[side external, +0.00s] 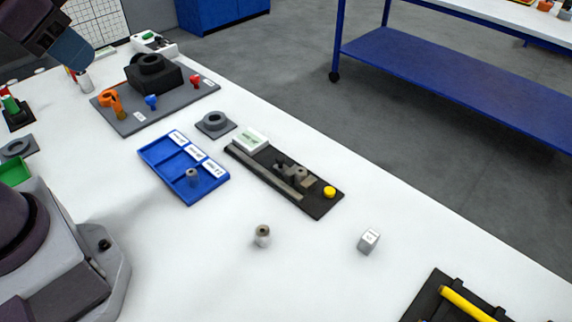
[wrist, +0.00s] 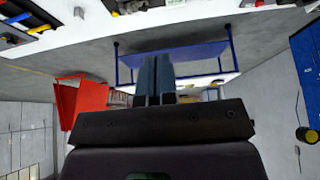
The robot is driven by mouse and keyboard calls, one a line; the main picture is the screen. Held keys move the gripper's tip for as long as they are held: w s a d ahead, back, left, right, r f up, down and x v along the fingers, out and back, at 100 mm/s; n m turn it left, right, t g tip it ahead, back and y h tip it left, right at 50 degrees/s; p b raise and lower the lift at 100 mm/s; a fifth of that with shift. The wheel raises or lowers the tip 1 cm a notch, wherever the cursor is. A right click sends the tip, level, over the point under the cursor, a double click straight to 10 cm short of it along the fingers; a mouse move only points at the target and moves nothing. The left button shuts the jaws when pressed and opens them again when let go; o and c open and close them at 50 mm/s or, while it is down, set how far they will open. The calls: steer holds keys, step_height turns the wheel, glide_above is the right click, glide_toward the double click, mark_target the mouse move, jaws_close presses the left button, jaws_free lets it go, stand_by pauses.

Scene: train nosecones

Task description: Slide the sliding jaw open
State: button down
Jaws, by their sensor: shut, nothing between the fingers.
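The sliding jaw appears to be the small dark and grey block (side external: 291,171) on the black fixture base (side external: 318,208) in the middle of the side external view. A grey rail (side external: 268,173) runs along the base. A white block with a green label (side external: 250,139) sits at its far end, and a yellow knob (side external: 329,192) at its near end. The jaw's exact gap is too small to tell. My gripper (side external: 84,60) is high at the upper left, far from the fixture. In the wrist view its two blue-grey fingers (wrist: 154,78) are together and empty.
A blue tray (side external: 187,200) with a small grey part lies left of the fixture. A grey ring block (side external: 214,123) lies behind it. A grey board with coloured pegs (side external: 128,126) lies at the back left.

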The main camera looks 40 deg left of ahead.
steer(key=c, duration=1.4)
jaws_free()
steer(key=shift+a+f, duration=0.15)
steer(key=o, duration=0.4)
steer(key=shift+w+a+f+n+g, duration=0.15)
steer(key=shift+w+f+g, duration=0.25)
steer(key=shift+f, duration=0.2)
steer(key=shift+w+a+f+n+g, duration=0.15)
steer(key=shift+w+f+g, duration=0.1)
steer(key=shift+f+g, duration=0.25)
steer(key=shift+o, duration=0.2)
steer(key=m+h, duration=0.3)
steer(key=m, duration=0.7)
glide_toward(280, 157)
steer(key=shift+g, duration=0.3)
steer(key=x, duration=0.9)
steer(key=shift+w+r, duration=0.1)
steer(key=shift+w, duration=0.2)
steer(key=shift+c, duration=0.2)
